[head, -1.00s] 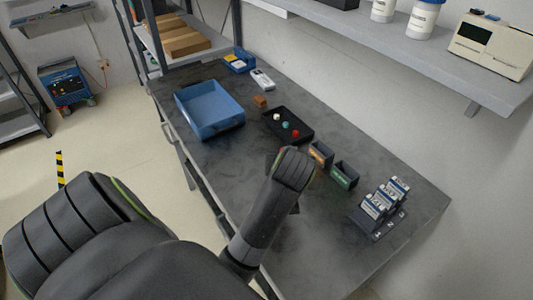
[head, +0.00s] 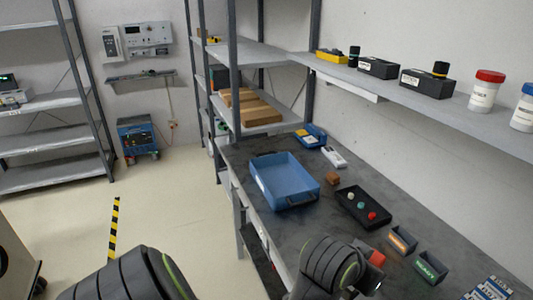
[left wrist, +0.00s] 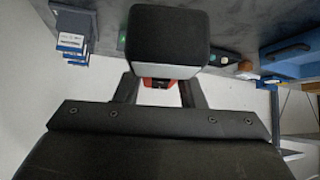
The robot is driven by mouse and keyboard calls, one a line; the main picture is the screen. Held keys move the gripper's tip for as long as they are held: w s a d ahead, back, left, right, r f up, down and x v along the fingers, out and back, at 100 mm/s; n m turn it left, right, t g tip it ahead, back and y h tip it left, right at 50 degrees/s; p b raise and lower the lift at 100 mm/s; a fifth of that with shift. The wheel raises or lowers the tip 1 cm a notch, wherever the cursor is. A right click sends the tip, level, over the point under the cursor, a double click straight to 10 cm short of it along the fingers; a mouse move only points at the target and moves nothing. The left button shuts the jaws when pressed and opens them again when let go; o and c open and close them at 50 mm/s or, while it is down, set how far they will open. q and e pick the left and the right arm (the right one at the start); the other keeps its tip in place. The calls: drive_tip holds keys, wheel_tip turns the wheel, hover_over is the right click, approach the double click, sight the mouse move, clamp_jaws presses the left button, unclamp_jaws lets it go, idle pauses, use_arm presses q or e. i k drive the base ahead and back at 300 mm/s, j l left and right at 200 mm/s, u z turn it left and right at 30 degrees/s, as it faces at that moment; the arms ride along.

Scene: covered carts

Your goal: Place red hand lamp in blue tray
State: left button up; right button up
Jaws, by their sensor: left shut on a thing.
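The blue tray (head: 285,197) lies open and empty on the dark workbench. My left gripper (left wrist: 158,88) is shut on the red hand lamp. In the left wrist view the lamp shows a dark, boxy head (left wrist: 167,38) and a red part between the fingers. In the head view a small red part of the lamp (head: 377,258) shows at the end of my left arm, over the bench's near side and to the right of the blue tray. The rest of the lamp is mostly hidden there. My right gripper is out of view.
Small bins (head: 402,239) stand farther right. A wall shelf (head: 400,88) overhangs the bench's back. A shelving rack (head: 233,70) stands beyond the far end.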

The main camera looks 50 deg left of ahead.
sight(285, 188)
drive_tip(key=j, duration=1.85)
drive_tip(key=i+j, duration=0.2)
drive_tip(key=i, duration=0.15)
drive_tip(key=i+j+u, duration=0.1)
drive_tip(key=i, duration=0.3)
drive_tip(key=j, duration=0.1)
